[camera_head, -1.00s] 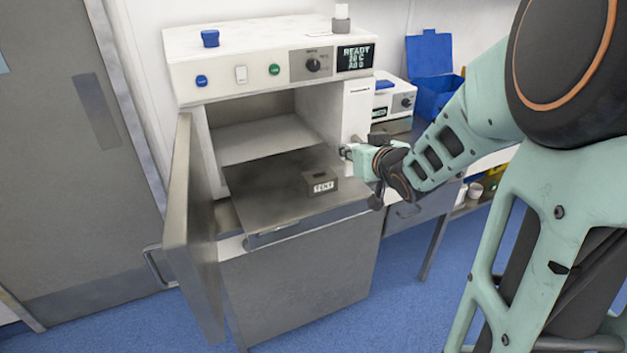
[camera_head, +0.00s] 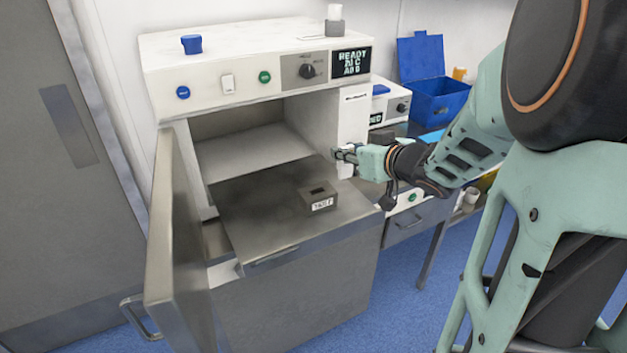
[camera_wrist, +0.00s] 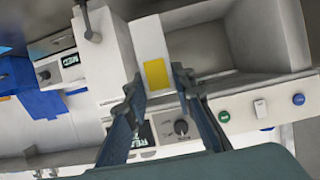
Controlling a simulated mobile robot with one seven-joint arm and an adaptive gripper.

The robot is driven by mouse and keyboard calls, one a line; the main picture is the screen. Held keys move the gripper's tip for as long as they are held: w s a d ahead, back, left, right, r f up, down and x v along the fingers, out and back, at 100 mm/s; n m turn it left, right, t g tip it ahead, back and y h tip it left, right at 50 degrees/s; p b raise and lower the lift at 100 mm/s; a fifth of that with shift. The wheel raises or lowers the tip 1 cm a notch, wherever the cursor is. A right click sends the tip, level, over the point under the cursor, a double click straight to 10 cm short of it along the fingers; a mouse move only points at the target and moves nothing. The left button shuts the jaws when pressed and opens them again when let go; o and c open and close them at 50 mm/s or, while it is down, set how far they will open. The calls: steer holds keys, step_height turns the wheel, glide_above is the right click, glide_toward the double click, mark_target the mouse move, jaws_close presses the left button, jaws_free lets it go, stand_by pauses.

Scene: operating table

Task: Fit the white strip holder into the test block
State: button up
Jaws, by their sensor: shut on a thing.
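The grey test block (camera_head: 318,203) stands on the pulled-out metal shelf, with a dark slot in its top and a label on its front. My gripper (camera_head: 345,155) is above and to the right of the block, beside the white right-hand front of the cabinet. In the wrist view my gripper (camera_wrist: 157,84) is shut on the white strip holder (camera_wrist: 149,40), which has a yellow patch between the fingertips. In the head view the white holder (camera_head: 345,170) hangs below the fingers and is hard to tell from the white cabinet. It is apart from the block.
The white cabinet (camera_head: 250,50) has an open chamber. Its metal door (camera_head: 172,250) stands open at the left. The metal shelf (camera_head: 255,205) is bare around the block. A blue box (camera_head: 440,103) and a smaller device (camera_head: 390,103) stand behind my arm.

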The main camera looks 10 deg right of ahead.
steer(key=shift+w+a+f+b, duration=0.6)
steer(key=shift+a+f, duration=0.4)
steer(key=shift+f, duration=0.65)
steer(key=shift+w+a+f+b, duration=0.4)
steer(key=shift+w+a+f, duration=0.5)
steer(key=shift+f, duration=0.8)
steer(key=shift+w+a+f+b, duration=0.55)
steer(key=shift+a+f, duration=0.55)
steer(key=shift+f, duration=0.55)
steer(key=shift+f, duration=0.2)
steer(key=o, duration=1.1)
steer(key=shift+c, duration=0.2)
